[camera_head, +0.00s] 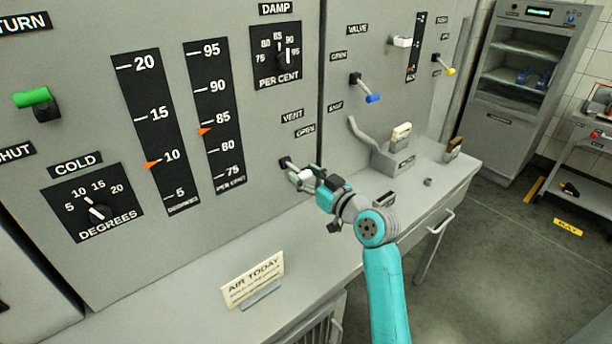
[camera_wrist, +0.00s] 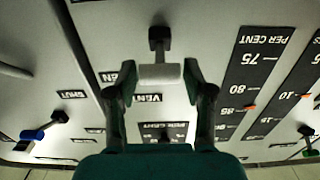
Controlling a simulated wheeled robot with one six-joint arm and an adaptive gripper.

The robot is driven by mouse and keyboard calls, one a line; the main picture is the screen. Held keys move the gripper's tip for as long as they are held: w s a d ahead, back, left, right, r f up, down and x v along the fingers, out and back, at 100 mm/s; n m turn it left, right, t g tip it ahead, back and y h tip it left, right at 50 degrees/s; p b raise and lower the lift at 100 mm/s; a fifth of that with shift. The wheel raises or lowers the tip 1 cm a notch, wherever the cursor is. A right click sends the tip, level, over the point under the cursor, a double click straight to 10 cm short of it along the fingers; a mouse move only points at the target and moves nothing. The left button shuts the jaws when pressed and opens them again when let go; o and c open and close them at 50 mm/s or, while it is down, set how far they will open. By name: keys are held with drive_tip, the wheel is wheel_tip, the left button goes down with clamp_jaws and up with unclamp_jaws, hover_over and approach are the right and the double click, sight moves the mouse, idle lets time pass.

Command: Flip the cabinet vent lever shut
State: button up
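The vent lever's pale grey handle (camera_wrist: 160,74) sits on a dark stem (camera_wrist: 159,38) on the cabinet face. In the head view the lever (camera_head: 286,163) is below the VENT label (camera_head: 292,115) and the OPEN label (camera_head: 305,131). My gripper (camera_head: 302,179) is at the lever, with the handle between its fingers. In the wrist view my gripper (camera_wrist: 160,76) has its fingers spread at the two ends of the handle, very close to it. Slim gaps seem to remain. No SHUT label for the vent is visible in the head view; my gripper may hide it.
An AIR TODAY sign (camera_head: 252,281) stands on the counter (camera_head: 185,318) below. The blue valve lever (camera_head: 372,98), yellow lever (camera_head: 450,71) and green lever (camera_head: 35,98) stick out of the cabinet. A block with a cream handle (camera_head: 400,134) stands on the counter to the right.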

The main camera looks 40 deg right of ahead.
clamp_jaws()
drive_tip(key=shift+f, duration=0.1)
drive_tip(key=shift+a+f+t, duration=0.1)
drive_tip(key=shift+f+t, duration=0.45)
drive_tip(key=shift+t, duration=0.25)
drive_tip(key=shift+w+f+t, duration=0.25)
drive_tip(key=shift+f+t, duration=0.55)
drive_tip(key=shift+t, duration=0.6)
drive_tip(key=shift+f, duration=0.1)
drive_tip(key=shift+o, duration=2.4)
unclamp_jaws()
